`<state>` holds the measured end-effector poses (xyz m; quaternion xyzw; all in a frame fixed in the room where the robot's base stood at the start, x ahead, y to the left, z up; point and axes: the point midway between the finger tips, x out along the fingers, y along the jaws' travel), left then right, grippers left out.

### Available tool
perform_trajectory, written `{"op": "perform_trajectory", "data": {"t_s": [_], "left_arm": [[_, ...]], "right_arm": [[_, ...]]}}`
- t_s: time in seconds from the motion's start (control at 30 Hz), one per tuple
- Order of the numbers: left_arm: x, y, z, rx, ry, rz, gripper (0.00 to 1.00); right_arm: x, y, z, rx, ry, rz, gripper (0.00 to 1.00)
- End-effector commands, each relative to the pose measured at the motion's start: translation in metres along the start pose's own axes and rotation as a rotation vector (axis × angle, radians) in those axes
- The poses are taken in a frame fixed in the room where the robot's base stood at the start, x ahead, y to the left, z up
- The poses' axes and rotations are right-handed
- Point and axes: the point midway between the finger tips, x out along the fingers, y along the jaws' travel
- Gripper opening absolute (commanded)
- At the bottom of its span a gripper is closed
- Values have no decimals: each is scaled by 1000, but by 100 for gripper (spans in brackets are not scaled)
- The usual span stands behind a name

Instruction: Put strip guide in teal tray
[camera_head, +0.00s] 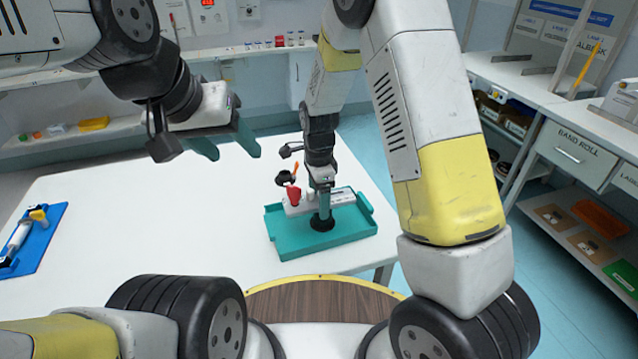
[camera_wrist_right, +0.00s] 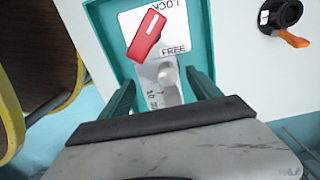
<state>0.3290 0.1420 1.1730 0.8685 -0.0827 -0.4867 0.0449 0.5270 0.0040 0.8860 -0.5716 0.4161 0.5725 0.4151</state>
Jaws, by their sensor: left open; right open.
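The teal tray (camera_head: 325,246) stands at the right end of the white table. A pale plate with a red lever, which I take to be the strip guide (camera_head: 343,197), lies inside it toward the back. In the right wrist view the strip guide (camera_wrist_right: 177,42) shows the words LOCK and FREE, a scale and a metal block. My right gripper (camera_head: 323,205) is open and low over the tray, its fingers either side of the plate's near end. Contact cannot be told. My left gripper (camera_head: 231,151) is open and empty above the table.
A black round part with an orange handle (camera_wrist_right: 283,17) lies on the table behind the tray. A blue mat (camera_head: 40,245) with a white cylinder and a yellow part is at the far left. The table's middle is clear. Shelves and a drawer unit (camera_head: 572,153) stand at right.

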Motion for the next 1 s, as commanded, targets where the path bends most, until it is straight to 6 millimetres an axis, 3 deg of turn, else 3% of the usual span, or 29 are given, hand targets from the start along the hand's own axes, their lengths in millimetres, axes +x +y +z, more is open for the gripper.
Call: {"op": "perform_trajectory", "data": {"t_s": [0.4, 0.7, 0.87, 1.0], "left_arm": [[0, 0, 0, 0, 0, 0, 56], [0, 0, 0, 0, 0, 0, 56], [0, 0, 0, 0, 0, 0, 56], [0, 0, 0, 0, 0, 0, 56]], "right_arm": [[-86, -1, 1, 0, -2, -7, 73], [-119, 2, -3, -16, -9, -11, 73], [-157, 24, -20, -152, -56, -80, 73], [-204, 62, -42, -373, -80, -197, 73]]}}
